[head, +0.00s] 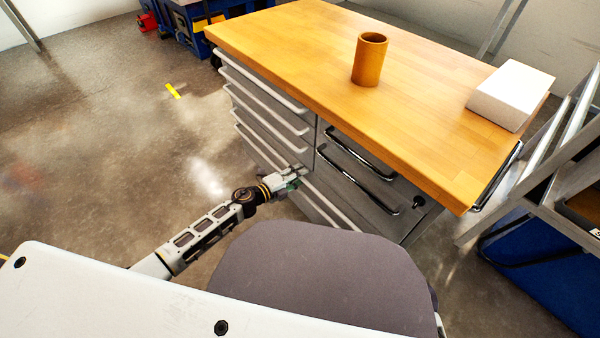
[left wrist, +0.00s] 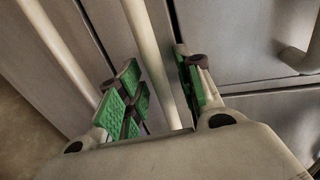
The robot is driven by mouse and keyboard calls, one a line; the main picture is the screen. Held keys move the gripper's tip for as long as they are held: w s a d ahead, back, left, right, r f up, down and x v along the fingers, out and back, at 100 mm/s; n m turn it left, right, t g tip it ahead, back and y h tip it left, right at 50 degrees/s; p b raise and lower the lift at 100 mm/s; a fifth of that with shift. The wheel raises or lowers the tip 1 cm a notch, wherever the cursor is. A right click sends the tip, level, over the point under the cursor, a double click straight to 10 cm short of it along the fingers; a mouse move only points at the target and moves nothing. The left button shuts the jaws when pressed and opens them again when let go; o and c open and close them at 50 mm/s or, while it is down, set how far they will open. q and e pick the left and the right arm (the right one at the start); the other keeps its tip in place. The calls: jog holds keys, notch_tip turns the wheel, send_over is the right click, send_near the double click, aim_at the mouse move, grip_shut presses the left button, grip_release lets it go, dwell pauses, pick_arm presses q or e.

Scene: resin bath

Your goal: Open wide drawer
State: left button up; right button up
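The wide drawer (head: 314,207) is low in the grey cabinet, with a long pale bar handle (head: 333,211) along its front. It looks closed. My left gripper (head: 291,181) is at the cabinet front, by this handle. In the left wrist view, the green-padded fingers of my left gripper (left wrist: 160,92) stand apart on either side of a pale bar handle (left wrist: 153,55). The bar is close to the right finger, with a gap on the left; I cannot tell whether it touches. My right gripper is not in view.
The wooden top (head: 300,50) carries a brown cup (head: 369,62) and a white box (head: 510,95).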

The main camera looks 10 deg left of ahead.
pick_arm(q)
grip_shut()
dwell(0.3)
jog(key=shift+s+a, duration=0.1)
